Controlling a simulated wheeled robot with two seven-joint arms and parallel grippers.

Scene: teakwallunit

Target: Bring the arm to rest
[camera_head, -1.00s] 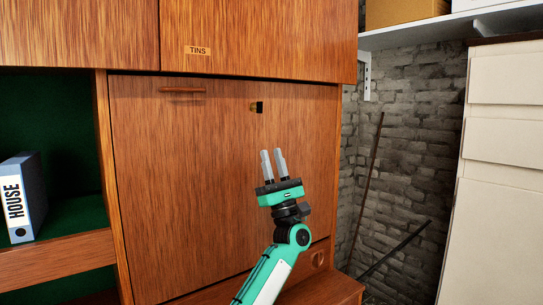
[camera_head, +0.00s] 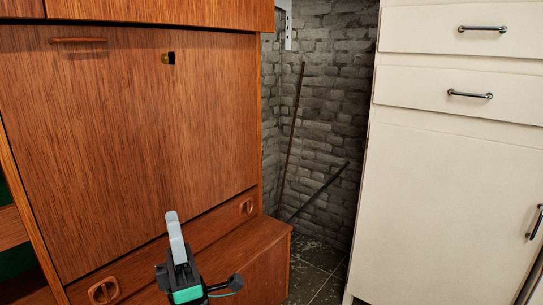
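My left gripper (camera_head: 174,228) is low in the head view, left of centre, pointing upward in front of the teak wall unit. It is seen edge-on, one finger largely covering the other, so the gap between them is hidden. Nothing shows held at its tips. The forearm behind it is mostly below the picture. My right gripper is not in view.
The teak unit's large front panel (camera_head: 110,140) is closed, with a wooden handle (camera_head: 77,41) and a brass catch (camera_head: 168,58). Drawers lie below it. A cream cabinet (camera_head: 455,190) stands at right. Thin rods (camera_head: 291,130) lean against the brick wall between them.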

